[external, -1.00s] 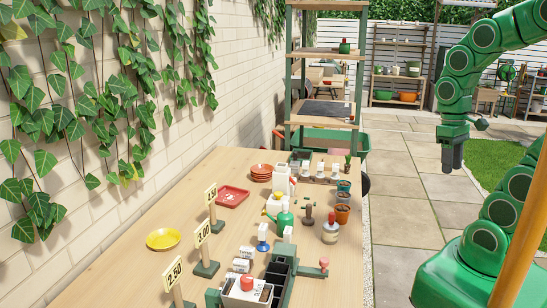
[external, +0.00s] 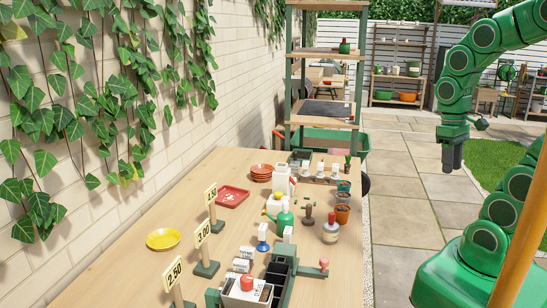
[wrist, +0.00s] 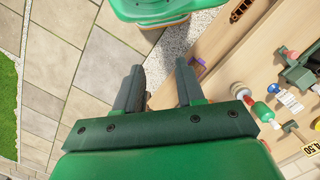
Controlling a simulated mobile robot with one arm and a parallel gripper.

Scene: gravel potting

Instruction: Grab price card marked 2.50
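The price card marked 2.50 (external: 174,273) stands upright in a holder at the near left of the wooden table in the external view. Behind it in a row stand the card marked 3.00 (external: 203,232) and a third card (external: 211,194), which reads 4.50 in the wrist view (wrist: 312,148). My gripper (external: 452,157) hangs over the paving to the right of the table, far from the cards. In the wrist view its two fingers (wrist: 158,88) are apart with nothing held between them. The 2.50 card is not visible in the wrist view.
The table (external: 130,270) also holds a yellow saucer (external: 163,239), a red tray (external: 232,197), a green spray bottle (external: 283,219), small pots and a dark divided box (external: 281,272). A brick wall with ivy runs along its left. Paving is clear right of the table.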

